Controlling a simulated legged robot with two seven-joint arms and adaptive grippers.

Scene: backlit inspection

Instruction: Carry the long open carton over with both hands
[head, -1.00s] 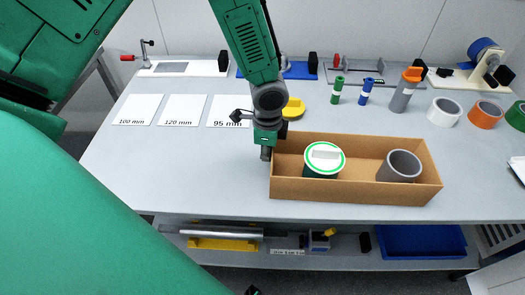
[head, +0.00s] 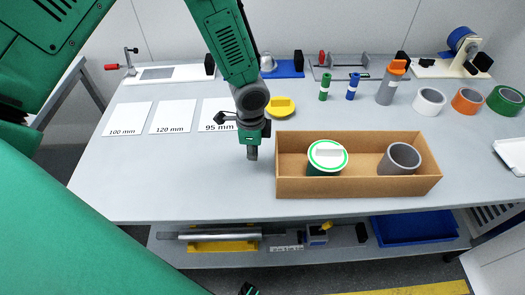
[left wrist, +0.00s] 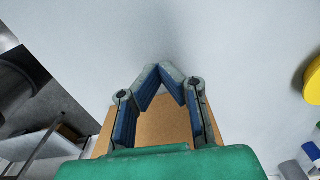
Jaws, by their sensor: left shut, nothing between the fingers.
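The long open carton (head: 357,187) is brown and stands on the grey table near its front edge, long side to me. Inside it are a green tin with a white-and-green lid (head: 327,157) at the left and a grey tube (head: 400,160) at the right. My left gripper (head: 253,153) is just left of the carton's left end, shut and empty, with a small gap between them. In the left wrist view its fingers (left wrist: 160,72) meet at the tips, and brown carton (left wrist: 160,122) shows behind them. My right gripper cannot be made out.
White cards (head: 127,117) marked with sizes lie at the left, and a yellow piece (head: 281,109) lies behind the carton. Small bottles (head: 326,88) and tape rolls (head: 429,101) stand at the back. The table left of the carton is clear. A lower shelf holds a blue tray (head: 414,230).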

